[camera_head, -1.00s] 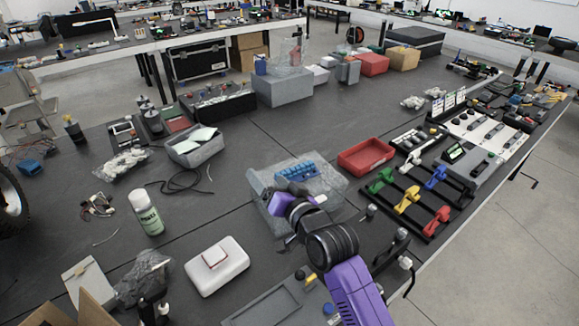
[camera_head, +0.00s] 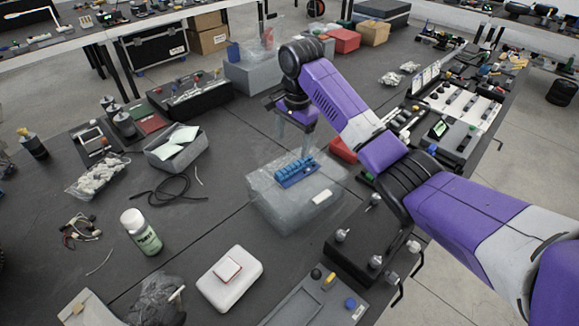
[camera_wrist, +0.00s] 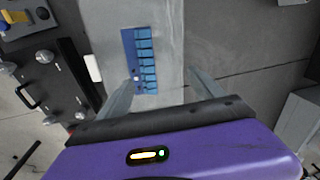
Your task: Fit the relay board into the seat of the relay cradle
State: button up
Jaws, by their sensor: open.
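The relay board (camera_head: 296,171), a blue strip with a row of blue relays, lies on top of a grey box wrapped in clear plastic (camera_head: 275,215). My gripper (camera_head: 294,135) points down above and behind the board, open and empty. In the wrist view the board (camera_wrist: 140,60) lies beyond my spread fingertips (camera_wrist: 163,82), closer to the left finger, and does not touch them as far as I can see. I cannot pick out the relay cradle with certainty in either view.
A white box with a red-edged square (camera_head: 227,272) and a spray can (camera_head: 141,232) stand at front left. A dark block with knobs (camera_head: 365,240) stands right of the wrapped box. My arm partly hides the red bin (camera_head: 343,150).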

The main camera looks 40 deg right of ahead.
aim_at(298, 168)
jog(key=s, duration=0.1)
jog(key=s+m+g, duration=0.1)
jog(key=s, duration=0.1)
jog(key=shift+a+f, duration=0.1)
jog(key=shift+a, duration=0.1)
notch_tip(298, 168, down, 2)
jog(key=shift+w+f+m+b, duration=0.1)
jog(key=shift+m+b, duration=0.2)
jog(key=shift+b, duration=0.05)
jog(key=shift+f+p, duration=0.6)
jog(key=shift+f, duration=2.2)
jog(key=shift+c, duration=0.3)
jog(key=c, duration=1.5)
jog(key=shift+r, duration=0.15)
notch_tip(298, 168, up, 20)
jog(key=p, duration=0.5)
